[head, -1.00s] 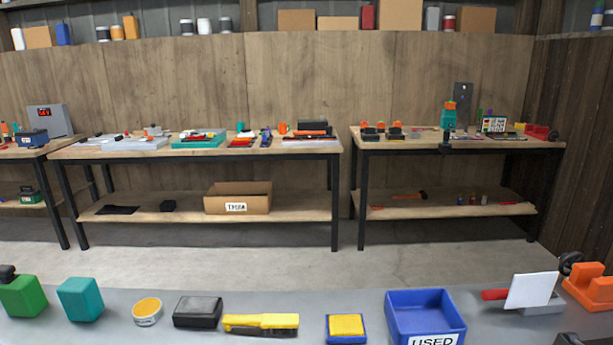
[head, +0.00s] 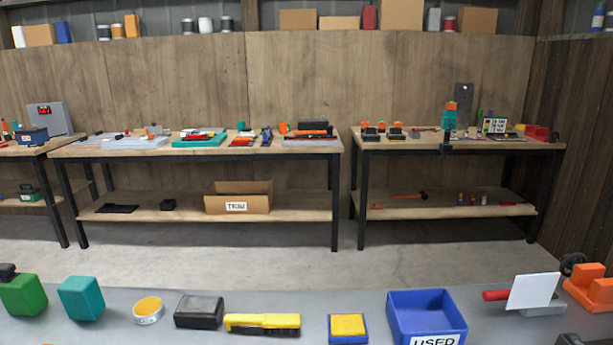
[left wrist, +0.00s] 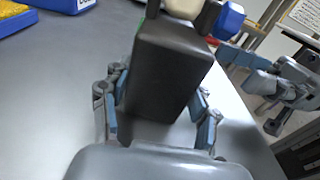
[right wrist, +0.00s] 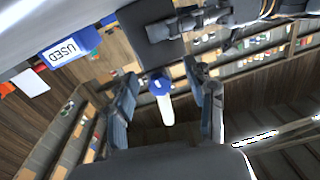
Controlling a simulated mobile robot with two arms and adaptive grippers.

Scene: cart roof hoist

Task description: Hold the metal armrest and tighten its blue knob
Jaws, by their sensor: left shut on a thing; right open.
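The armrest shows in the left wrist view as a dark, block-shaped body (left wrist: 170,65) with a cream part (left wrist: 183,8) at its far end. My left gripper (left wrist: 160,88) is shut on the dark body, a finger on each side. The blue knob (left wrist: 229,20) sticks out at the upper right. In the right wrist view the blue knob (right wrist: 159,86) lies between the fingertips of my open right gripper (right wrist: 160,78), with gaps visible on both sides. A white cylinder (right wrist: 166,110) runs below the knob there. Neither gripper shows in the head view.
A grey table (head: 240,300) carries a blue "USED" bin (head: 428,312), a yellow-and-blue block (head: 348,326), a yellow brush (head: 262,324), and green and teal blocks. Orange and white items stand at its right. Wooden workbenches (head: 200,150) stand against the back wall.

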